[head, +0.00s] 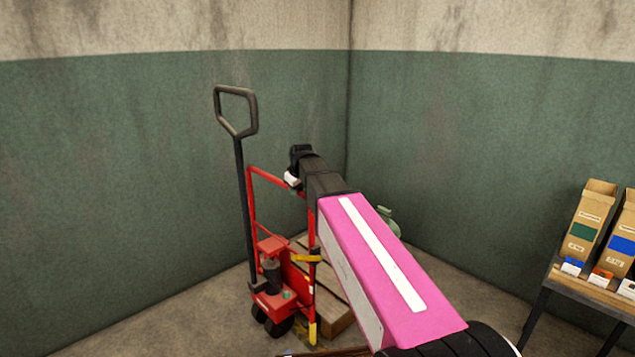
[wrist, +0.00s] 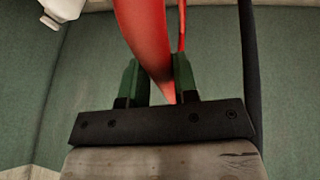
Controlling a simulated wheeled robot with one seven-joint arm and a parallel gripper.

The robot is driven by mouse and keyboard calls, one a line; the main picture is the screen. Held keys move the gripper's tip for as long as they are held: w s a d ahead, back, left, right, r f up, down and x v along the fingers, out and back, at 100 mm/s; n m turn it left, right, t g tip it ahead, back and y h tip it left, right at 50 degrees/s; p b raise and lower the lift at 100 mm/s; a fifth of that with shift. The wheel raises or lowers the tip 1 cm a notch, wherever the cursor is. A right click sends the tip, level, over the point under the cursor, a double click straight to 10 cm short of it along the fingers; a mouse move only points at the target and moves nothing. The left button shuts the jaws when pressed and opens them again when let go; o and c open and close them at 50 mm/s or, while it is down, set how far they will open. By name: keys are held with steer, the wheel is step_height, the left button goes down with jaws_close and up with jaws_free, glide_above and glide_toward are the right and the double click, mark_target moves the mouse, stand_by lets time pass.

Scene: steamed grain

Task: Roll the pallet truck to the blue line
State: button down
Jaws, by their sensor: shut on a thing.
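The red pallet truck (head: 268,290) stands in the corner by the green wall, with its black loop handle (head: 236,112) upright at the left. Its red tubular frame (head: 271,176) rises behind the handle. In the wrist view, my gripper (wrist: 157,75) has its two dark green fingers on either side of a red bar (wrist: 146,35) of the truck and is shut on it. In the head view, my pink and black arm reaches to the right side of the frame and hides part of the truck. No blue line shows in either view.
A wooden pallet (head: 338,320) sits on the truck behind the red frame. A green object (head: 388,221) is partly hidden behind my arm. At the right, a wooden table (head: 600,298) holds cardboard boxes (head: 590,225). Concrete floor (head: 455,300) is clear between truck and table.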

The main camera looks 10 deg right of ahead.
steer(key=s+a, duration=0.7)
steer(key=a, duration=0.2)
steer(key=shift+s+a, duration=0.15)
steer(key=shift+a, duration=0.25)
steer(key=c, duration=0.9)
jaws_free()
steer(key=v, duration=1)
steer(key=shift+s+a+r, duration=0.1)
steer(key=shift+s+r, duration=0.05)
steer(key=shift+r, duration=0.15)
